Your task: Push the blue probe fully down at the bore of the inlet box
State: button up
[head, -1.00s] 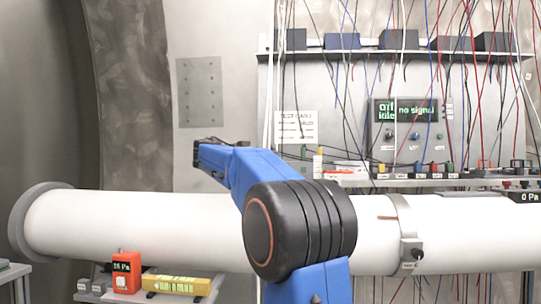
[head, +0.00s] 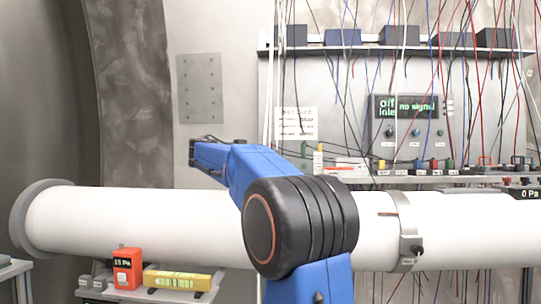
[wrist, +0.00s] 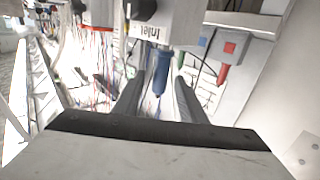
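In the wrist view, the blue probe (wrist: 161,70) shows against the white inlet box (wrist: 165,28), whose "Inlet" label appears upside down. The probe's tapered end points down in the picture. My gripper (wrist: 161,77) has its two dark fingers spread, with the probe between them in the picture. Gaps show on both sides of the probe; I cannot tell how far beyond the fingertips it lies. The bore is not clearly visible. The head view shows my blue arm reaching left over the white pipe, but the inlet box and probe cannot be made out there.
In the wrist view, a red probe (wrist: 223,72) hangs from a grey box to the right. In the head view, the white pipe (head: 130,225) crosses the scene. An orange gauge (head: 127,270) and a yellow level (head: 178,281) sit in front of it. Many wires hang behind.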

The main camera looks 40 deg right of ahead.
jog(key=w+a, duration=0.1)
jog(key=a, duration=1.5)
jog(key=shift+w, duration=0.1)
jog(key=s+a+f+n+t+y, duration=0.2)
jog(key=s+f+n+y, duration=0.3)
jog(key=f, duration=0.6)
jog(key=s+a+f+n+t+y, duration=0.25)
jog(key=s+f+n, duration=0.25)
jog(key=s+f, duration=0.45)
jog(key=s+a+f+n+y, duration=0.3)
jog(key=s+a+f, duration=0.2)
jog(key=f, duration=0.4)
jog(key=s+a+f+n+t+y, duration=0.1)
jog(key=s+a+f+n+y, duration=0.2)
jog(key=s+a+f, duration=0.3)
jog(key=s+a+f+n+y, duration=0.2)
jog(key=s+a+f+y, duration=0.2)
jog(key=a+f, duration=0.4)
notch_tip(320, 180, down, 6)
jog(key=shift+s+a+f+n, duration=0.25)
jog(key=shift+s+n, duration=0.15)
jog(key=shift+s, duration=0.4)
jog(key=shift+r+t+y, duration=0.1)
jog(key=shift+t+y, duration=0.15)
